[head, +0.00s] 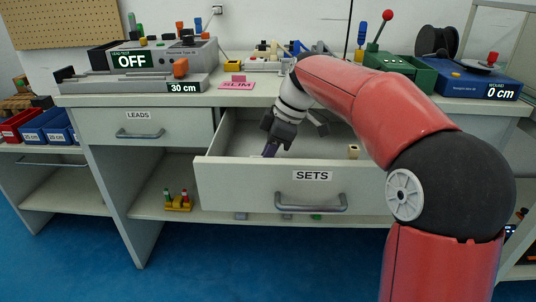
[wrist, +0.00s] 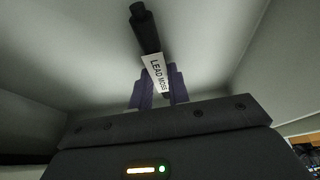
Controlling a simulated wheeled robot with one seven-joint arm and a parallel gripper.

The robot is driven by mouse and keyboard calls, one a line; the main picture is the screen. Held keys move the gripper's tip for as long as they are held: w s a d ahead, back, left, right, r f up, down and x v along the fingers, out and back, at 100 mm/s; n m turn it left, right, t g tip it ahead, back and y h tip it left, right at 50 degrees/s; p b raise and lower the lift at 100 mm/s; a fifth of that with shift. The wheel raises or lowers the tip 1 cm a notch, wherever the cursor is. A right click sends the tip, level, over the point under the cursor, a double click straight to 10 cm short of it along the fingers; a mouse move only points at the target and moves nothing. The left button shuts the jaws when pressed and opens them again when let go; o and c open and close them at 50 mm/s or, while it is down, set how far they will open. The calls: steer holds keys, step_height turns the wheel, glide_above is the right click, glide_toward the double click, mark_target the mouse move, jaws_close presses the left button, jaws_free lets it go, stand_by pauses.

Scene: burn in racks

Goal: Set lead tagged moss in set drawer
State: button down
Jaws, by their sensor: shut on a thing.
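The sets drawer (head: 235,173), labelled SETS, is pulled open in the head view. My gripper (head: 270,147) reaches down into its left part, behind the front panel. In the wrist view my gripper (wrist: 158,88) is shut on a dark lead (wrist: 147,30) with a white tag (wrist: 156,72) reading LEAD MOSS. The lead points away from the jaws over the pale drawer floor. I cannot tell whether it touches the floor. In the head view the lead is mostly hidden by the gripper and drawer front.
A small tan piece (head: 353,151) sits in the drawer's right part. The leads drawer (head: 147,126) at left is shut. On the counter stand a grey device reading OFF (head: 150,58), a pink SLIM card (head: 238,85) and a blue device (head: 470,85) at right.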

steer(key=shift+f, duration=0.1)
steer(key=c, duration=1.8)
jaws_free()
steer(key=shift+f, duration=0.1)
steer(key=o, duration=0.5)
steer(key=shift+c, duration=0.2)
steer(key=shift+r, duration=0.3)
steer(key=p+v, duration=0.2)
steer(key=v, duration=0.9)
steer(key=shift+d+r+p, duration=0.25)
steer(key=shift+r+p, duration=0.1)
